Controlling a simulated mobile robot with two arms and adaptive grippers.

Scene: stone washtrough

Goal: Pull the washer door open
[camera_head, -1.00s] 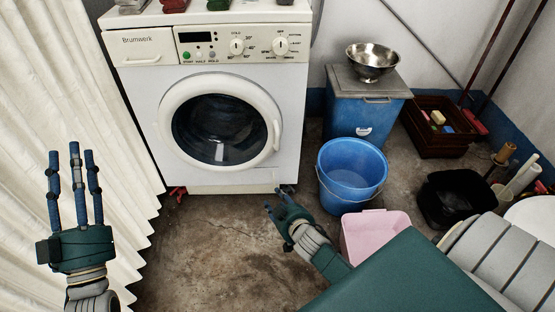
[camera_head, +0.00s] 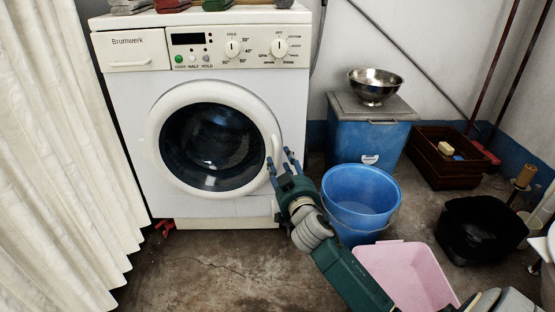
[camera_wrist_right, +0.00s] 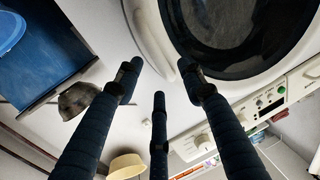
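The washer (camera_head: 220,70) is a white front-loader, and its round door (camera_head: 213,147) with dark glass looks closed. My right gripper (camera_head: 281,166) is at the right edge of the door ring, beside the door handle, its fingers pointing up toward the machine. In the right wrist view, the fingers of my right gripper (camera_wrist_right: 160,82) are spread with nothing between them. The pale handle (camera_wrist_right: 152,42) on the door rim shows just beyond the fingertips. Whether any finger touches it, I cannot tell. My left gripper is out of view.
A blue bucket (camera_head: 360,196) and a pink tub (camera_head: 408,278) stand close to the right of my right arm. A blue bin (camera_head: 368,138) with a metal bowl (camera_head: 374,84) is behind. A white curtain (camera_head: 60,150) hangs at the left. Bare floor (camera_head: 215,268) lies before the washer.

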